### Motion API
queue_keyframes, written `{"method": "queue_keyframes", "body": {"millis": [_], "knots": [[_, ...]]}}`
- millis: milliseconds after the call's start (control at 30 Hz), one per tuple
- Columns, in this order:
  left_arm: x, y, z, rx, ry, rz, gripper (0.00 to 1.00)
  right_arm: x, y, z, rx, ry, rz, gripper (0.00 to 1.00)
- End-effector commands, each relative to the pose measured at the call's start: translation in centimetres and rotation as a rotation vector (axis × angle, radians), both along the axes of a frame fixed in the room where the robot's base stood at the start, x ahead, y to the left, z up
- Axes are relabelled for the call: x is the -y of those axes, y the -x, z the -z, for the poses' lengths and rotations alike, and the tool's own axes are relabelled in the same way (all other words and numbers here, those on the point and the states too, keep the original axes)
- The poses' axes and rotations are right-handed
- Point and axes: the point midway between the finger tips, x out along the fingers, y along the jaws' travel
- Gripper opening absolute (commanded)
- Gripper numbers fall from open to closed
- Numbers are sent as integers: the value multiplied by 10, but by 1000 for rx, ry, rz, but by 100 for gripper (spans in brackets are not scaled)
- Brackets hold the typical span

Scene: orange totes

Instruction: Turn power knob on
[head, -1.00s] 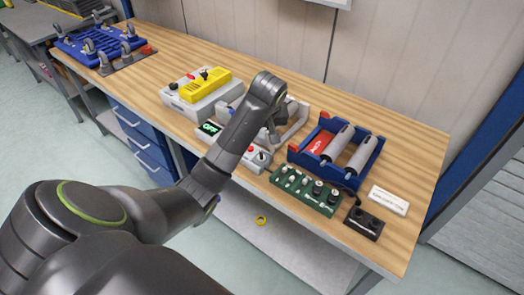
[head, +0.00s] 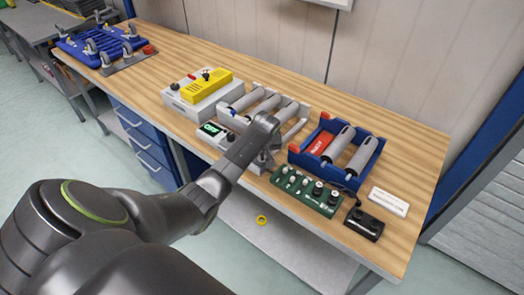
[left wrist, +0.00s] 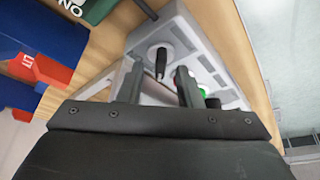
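A light grey control box (head: 206,139) with a lit display (head: 212,128) sits at the front of the bench, partly covered by my left arm. The display's green text is too small to read surely. No contact is visible. In the head view my gripper is over the box's right end, its fingers hidden. My right gripper is out of view.
A grey rack of cylinders (head: 289,104) lies behind. A grey box with a yellow device (head: 208,86) is at the back left.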

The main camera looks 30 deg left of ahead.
Motion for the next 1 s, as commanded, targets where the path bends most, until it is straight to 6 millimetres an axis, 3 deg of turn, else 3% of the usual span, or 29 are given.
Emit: {"method": "queue_keyframes", "body": {"millis": [400, 633, 1000], "knots": [[-1, -2, 6, 0, 0, 0, 32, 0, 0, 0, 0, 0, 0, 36], [-1, -1, 5, 0, 0, 0, 2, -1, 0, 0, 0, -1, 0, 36], [-2, -1, 4, 0, 0, 23, 0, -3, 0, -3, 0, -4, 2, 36]]}}
